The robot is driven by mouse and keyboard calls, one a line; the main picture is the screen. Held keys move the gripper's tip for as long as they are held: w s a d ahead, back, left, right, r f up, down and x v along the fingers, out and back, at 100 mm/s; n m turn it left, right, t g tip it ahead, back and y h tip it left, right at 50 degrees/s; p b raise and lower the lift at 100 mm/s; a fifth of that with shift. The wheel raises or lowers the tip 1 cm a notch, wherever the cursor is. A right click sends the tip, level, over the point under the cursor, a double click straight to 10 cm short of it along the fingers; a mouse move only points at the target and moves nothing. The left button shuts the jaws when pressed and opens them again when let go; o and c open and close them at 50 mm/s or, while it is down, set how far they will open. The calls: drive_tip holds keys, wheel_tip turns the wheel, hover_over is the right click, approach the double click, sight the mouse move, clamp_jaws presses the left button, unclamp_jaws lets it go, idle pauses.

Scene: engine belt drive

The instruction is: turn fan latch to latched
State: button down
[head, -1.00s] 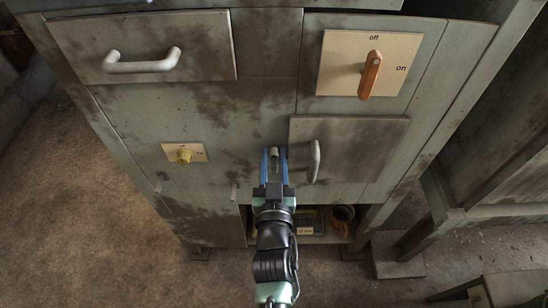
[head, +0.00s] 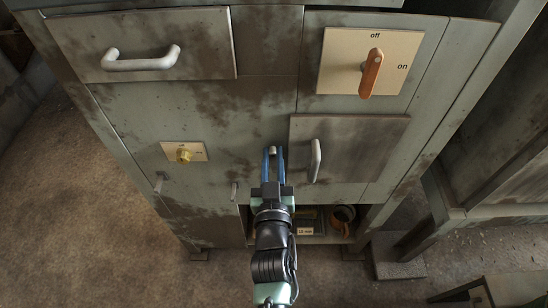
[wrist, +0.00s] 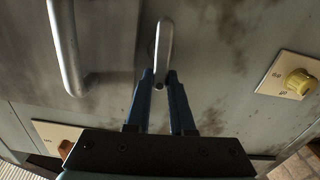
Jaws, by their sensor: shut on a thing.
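The fan latch, taken to be the small grey metal lever (wrist: 163,45), is on the cabinet front just beside a hinged door. In the head view the latch (head: 273,149) shows only as a small grey tip between my fingers. My gripper (wrist: 161,76) is shut on the latch, with one blue finger on each side of its near end. In the head view my gripper (head: 273,156) reaches up to the cabinet from below. No label for the latch is visible, so its set position cannot be read.
A door with a pale handle (head: 315,160) is close on the right. A yellow knob (head: 183,155) sits on a plate to the left. An orange switch handle (head: 370,73) points down at upper right. A drawer handle (head: 141,61) is at upper left. An open shelf holds a mug (head: 342,216).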

drive_tip(key=n, duration=0.1)
drive_tip(key=n+b, duration=0.1)
drive_tip(key=a+n+b, duration=0.1)
drive_tip(key=n, duration=0.1)
drive_tip(key=shift+f, duration=0.3)
drive_tip(key=shift+a+f+n+b, duration=0.25)
drive_tip(key=shift+f+n+b, duration=0.15)
drive_tip(key=shift+n, duration=1.75)
drive_tip(key=shift+a+f+n+b, duration=0.25)
drive_tip(key=shift+f+n+b, duration=0.1)
drive_tip(key=shift+n, duration=1.75)
drive_tip(key=shift+a+f+n+b, duration=0.25)
drive_tip(key=shift+f+n+b, duration=0.15)
drive_tip(key=shift+n, duration=1.75)
drive_tip(key=c, duration=1.1)
unclamp_jaws()
drive_tip(key=shift+o, duration=0.2)
drive_tip(key=shift+s, duration=0.15)
